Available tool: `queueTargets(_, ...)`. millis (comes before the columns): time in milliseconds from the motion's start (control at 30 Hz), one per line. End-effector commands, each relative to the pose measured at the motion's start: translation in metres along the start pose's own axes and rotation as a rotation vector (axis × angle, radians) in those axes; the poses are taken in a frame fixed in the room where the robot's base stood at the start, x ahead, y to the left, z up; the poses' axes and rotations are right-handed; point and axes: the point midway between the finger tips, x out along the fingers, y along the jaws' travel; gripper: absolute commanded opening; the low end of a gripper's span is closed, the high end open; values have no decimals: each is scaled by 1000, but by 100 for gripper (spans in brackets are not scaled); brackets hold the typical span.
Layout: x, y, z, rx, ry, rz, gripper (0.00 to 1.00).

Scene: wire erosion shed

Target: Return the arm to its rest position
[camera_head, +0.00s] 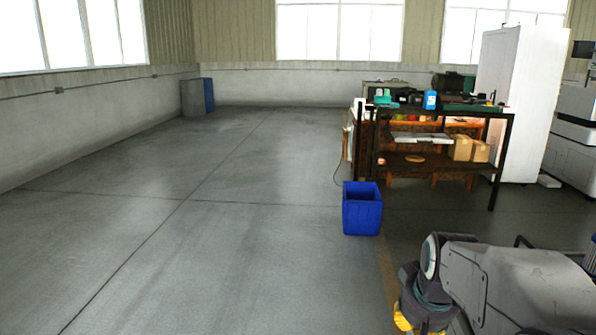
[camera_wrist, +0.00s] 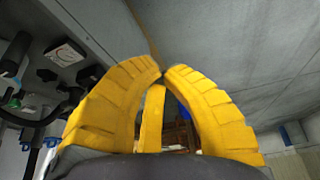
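My arm shows at the lower right of the head view, with its joint facing the camera. A yellow part of my gripper (camera_head: 404,318) hangs low beneath it, and the rest is hidden by the arm and the frame edge. In the wrist view, the yellow ribbed fingers of my gripper (camera_wrist: 162,76) curve inward and their tips come together. No object shows between them.
A blue bin (camera_head: 361,212) stands on the floor ahead of my arm. Behind it is a dark workbench (camera_head: 430,172) with boxes and tools. A white cabinet (camera_head: 515,100) stands at the right. The grey floor (camera_head: 180,240) on the left is clear.

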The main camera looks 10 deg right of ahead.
Motion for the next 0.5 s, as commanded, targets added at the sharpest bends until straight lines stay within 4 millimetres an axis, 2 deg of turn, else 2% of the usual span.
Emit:
queueTargets(33,-8,-22,24,-62,-21,-25,0)
queueTargets(100,-15,-41,54,-128,-53,-50,0)
queueTargets(200,-23,-58,92,-210,-91,-77,0)
queueTargets(300,-28,-68,126,-282,-125,-98,0)
queueTargets(500,-35,-76,187,-413,-183,-130,0)
